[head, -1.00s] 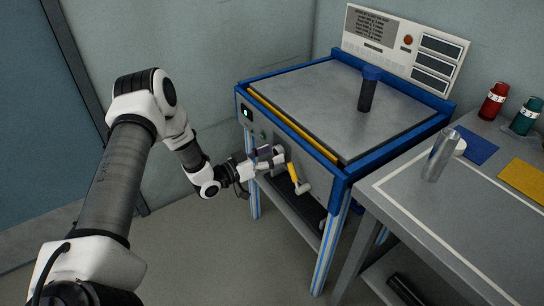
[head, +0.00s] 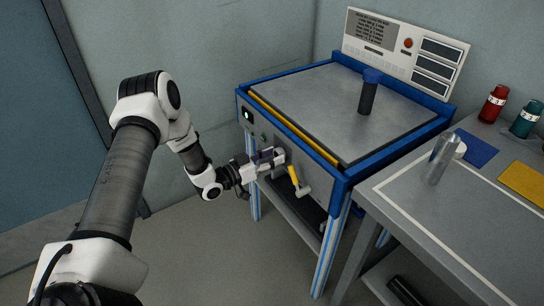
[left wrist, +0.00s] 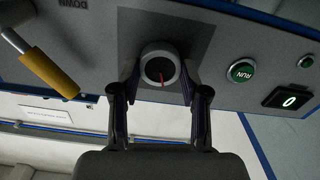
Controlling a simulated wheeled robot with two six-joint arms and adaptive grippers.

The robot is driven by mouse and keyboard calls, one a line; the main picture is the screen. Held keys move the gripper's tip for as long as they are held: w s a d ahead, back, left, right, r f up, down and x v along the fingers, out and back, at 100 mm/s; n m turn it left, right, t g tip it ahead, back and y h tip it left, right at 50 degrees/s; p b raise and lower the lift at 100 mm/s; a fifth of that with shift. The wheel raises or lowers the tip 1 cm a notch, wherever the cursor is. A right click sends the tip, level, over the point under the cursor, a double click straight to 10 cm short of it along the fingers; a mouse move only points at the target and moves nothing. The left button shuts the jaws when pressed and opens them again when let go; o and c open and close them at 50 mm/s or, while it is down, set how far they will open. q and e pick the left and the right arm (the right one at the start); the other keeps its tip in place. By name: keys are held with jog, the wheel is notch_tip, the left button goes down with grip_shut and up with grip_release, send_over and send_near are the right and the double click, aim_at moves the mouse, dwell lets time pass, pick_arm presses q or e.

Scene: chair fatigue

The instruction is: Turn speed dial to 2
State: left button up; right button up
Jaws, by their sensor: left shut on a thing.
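The speed dial (left wrist: 160,68) is a round grey knob with a dark face and a red pointer line on the machine's front panel, seen in the left wrist view. My left gripper (left wrist: 160,88) has its two fingers on either side of the dial and is shut on it. In the head view the left gripper (head: 280,157) is at the front panel and hides the dial. Any numbers around the dial cannot be read. My right gripper is not in view.
A green RUN button (left wrist: 242,70) and a display reading 0 (left wrist: 291,98) are on the panel. A dark blue-capped cylinder (head: 368,92) stands on the machine top (head: 310,95).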

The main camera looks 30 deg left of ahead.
pick_arm(q)
jog(key=m+p, duration=0.1)
jog(key=m, duration=0.4)
jog(key=shift+r, duration=0.15)
jog(key=shift+d+m+p, duration=0.1)
jog(key=shift+m+p, duration=0.65)
jog(key=shift+m, duration=1.05)
jog(key=o, duration=1.1)
jog(key=shift+o, duration=0.2)
jog(key=shift+s, duration=0.15)
jog(key=v, duration=1.1)
jog(key=shift+s, duration=0.35)
jog(key=shift+a, duration=0.2)
